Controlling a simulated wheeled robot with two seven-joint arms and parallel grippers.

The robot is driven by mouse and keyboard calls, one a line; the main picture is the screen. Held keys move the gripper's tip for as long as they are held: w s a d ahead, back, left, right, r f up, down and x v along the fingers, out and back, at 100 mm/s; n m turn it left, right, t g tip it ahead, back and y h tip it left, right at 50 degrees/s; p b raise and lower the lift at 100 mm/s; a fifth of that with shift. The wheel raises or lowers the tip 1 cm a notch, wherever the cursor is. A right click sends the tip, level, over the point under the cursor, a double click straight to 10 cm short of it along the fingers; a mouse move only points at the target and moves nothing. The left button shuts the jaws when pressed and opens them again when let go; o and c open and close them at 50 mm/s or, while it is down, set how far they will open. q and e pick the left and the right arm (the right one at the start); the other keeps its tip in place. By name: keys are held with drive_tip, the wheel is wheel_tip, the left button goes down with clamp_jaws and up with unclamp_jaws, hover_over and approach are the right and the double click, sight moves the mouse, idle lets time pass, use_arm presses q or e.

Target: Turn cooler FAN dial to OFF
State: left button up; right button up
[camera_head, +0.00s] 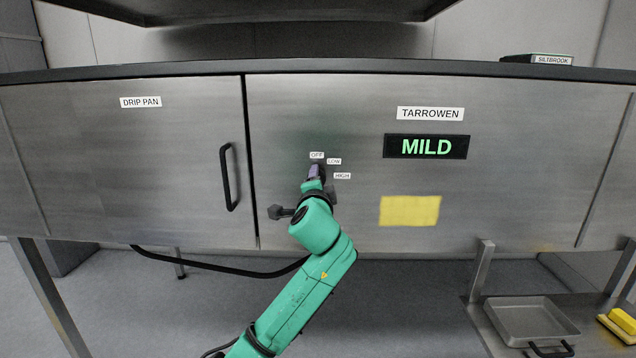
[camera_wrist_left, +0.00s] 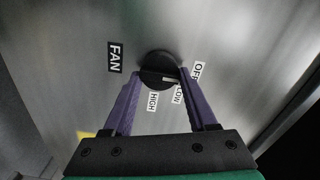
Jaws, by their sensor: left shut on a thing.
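The FAN dial (camera_wrist_left: 156,63) is a round black knob on the steel cooler panel (camera_head: 500,100). In the left wrist view its white pointer mark lies on the side of the LOW label (camera_wrist_left: 178,93) and OFF label (camera_wrist_left: 198,71), away from the HIGH label (camera_wrist_left: 152,102). I cannot tell exactly which of the two it points at. My left gripper (camera_wrist_left: 158,72) has its purple fingers shut on the dial, one on each side. In the head view the gripper (camera_head: 314,172) covers most of the dial, just below the OFF label (camera_head: 317,155).
A MILD display (camera_head: 426,146) and a yellow note (camera_head: 410,210) are right of the dial. The drip pan door (camera_head: 150,170) with a black handle (camera_head: 229,177) is left. A metal tray (camera_head: 530,318) and a yellow object (camera_head: 622,320) sit low at the right.

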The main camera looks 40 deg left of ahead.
use_arm(q)
drive_tip(key=o, duration=1.4)
drive_tip(key=shift+c, duration=0.2)
drive_tip(key=b+v, duration=0.3)
drive_tip(key=v, duration=1.1)
drive_tip(key=shift+s+d, duration=0.15)
drive_tip(key=shift+s, duration=0.05)
